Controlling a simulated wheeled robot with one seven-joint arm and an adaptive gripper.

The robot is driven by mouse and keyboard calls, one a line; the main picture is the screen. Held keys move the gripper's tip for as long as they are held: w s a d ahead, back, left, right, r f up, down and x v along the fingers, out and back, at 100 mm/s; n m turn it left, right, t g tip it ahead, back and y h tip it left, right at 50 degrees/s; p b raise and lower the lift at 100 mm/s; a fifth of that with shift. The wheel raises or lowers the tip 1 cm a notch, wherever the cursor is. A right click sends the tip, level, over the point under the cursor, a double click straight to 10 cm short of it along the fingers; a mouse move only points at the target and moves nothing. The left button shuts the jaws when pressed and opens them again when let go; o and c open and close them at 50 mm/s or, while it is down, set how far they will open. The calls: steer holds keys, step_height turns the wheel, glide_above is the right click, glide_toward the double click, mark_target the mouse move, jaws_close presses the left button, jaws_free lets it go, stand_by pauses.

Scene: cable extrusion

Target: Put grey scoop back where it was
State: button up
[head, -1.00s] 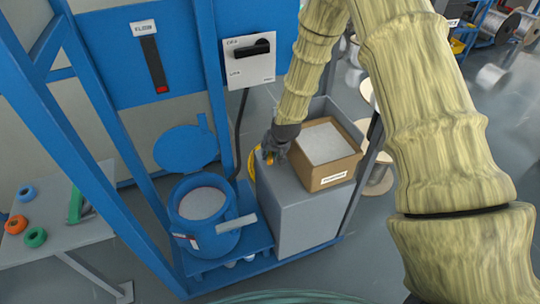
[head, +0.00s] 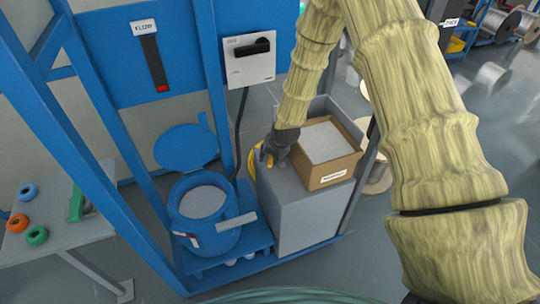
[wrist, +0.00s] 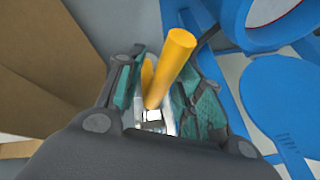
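My gripper (head: 272,157) is low over the back left part of the grey cabinet top (head: 283,190), just left of the cardboard box (head: 348,172). In the wrist view, its two fingers (wrist: 160,85) stand close on both sides of a yellow handle (wrist: 168,66), which looks gripped. A small bright metal part (wrist: 150,118) shows at the handle's lower end. The scoop's grey bowl cannot be made out; my gripper hides it. Whether the scoop touches the cabinet top cannot be told.
A blue drum (head: 178,215) of whitish material, with its round lid (head: 185,148) open, stands left of the cabinet. Blue frame posts (head: 220,105) and a switch box (head: 250,62) rise behind. The box, filled with pale material, takes up the right of the cabinet top.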

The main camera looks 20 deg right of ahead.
steer(key=shift+r, duration=0.2)
steer(key=b+v, duration=0.1)
steer(key=v, duration=1.1)
steer(key=s+a+f+n+g, duration=0.1)
steer(key=s+f+g, duration=0.1)
steer(key=s+f, duration=0.8)
steer(key=s+f+n+g, duration=0.1)
steer(key=s+f, duration=0.4)
steer(key=s, duration=0.5)
steer(key=s+a+f+n+g, duration=0.1)
steer(key=s+f, duration=0.4)
steer(key=s, duration=0.5)
steer(key=s+a+f+n+g, duration=0.1)
steer(key=s+f, duration=0.4)
steer(key=s, duration=0.5)
steer(key=shift+f+h, duration=0.3)
steer(key=shift+h, duration=0.1)
